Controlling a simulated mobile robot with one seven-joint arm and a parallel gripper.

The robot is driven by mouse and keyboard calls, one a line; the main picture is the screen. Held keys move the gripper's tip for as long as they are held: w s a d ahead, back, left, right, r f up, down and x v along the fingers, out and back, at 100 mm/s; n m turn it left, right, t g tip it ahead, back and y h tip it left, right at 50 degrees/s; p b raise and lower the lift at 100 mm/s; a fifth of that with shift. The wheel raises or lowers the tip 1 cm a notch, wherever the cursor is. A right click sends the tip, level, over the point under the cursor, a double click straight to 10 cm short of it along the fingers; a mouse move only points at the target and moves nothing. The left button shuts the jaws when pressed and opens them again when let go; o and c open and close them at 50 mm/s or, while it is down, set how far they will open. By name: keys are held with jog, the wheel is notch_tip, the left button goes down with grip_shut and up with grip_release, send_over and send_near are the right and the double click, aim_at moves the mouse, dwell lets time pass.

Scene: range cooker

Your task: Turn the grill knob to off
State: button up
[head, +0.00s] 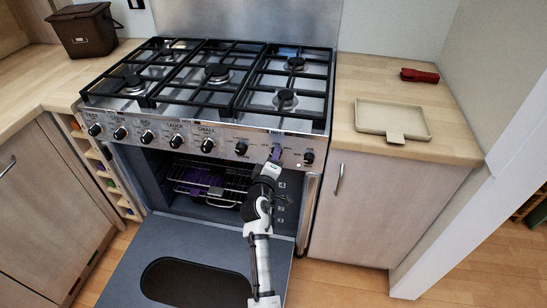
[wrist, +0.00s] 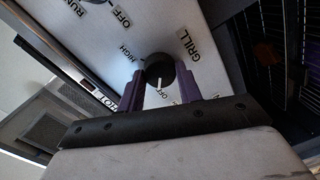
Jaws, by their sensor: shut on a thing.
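The grill knob (wrist: 160,69) is dark and round, on the steel control panel, with the GRILL label beside it in the wrist view. HIGH is printed to its upper left and OFF further up. A short white mark on the knob points down in the picture, between my fingers. My gripper (wrist: 162,88) has its two purple fingers on either side of the knob and is shut on it. In the head view my gripper (head: 276,155) is at the right part of the panel, and it hides most of this knob.
Other knobs line the panel, one just right (head: 308,157) and one left (head: 241,148) of my gripper. The oven door (head: 150,250) is folded down below my arm. A rack (head: 205,185) is inside the oven. A tray (head: 375,112) lies on the right worktop.

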jog(key=shift+n, duration=1)
jog(key=o, duration=1)
jog(key=shift+s, duration=0.1)
jog(key=f+b+v, duration=0.1)
jog(key=b+v, duration=0.1)
jog(key=v, duration=1.1)
jog(key=shift+s+a+r+b, duration=0.15)
jog(key=shift+s+r+b, duration=0.15)
jog(key=shift+r+b, duration=0.15)
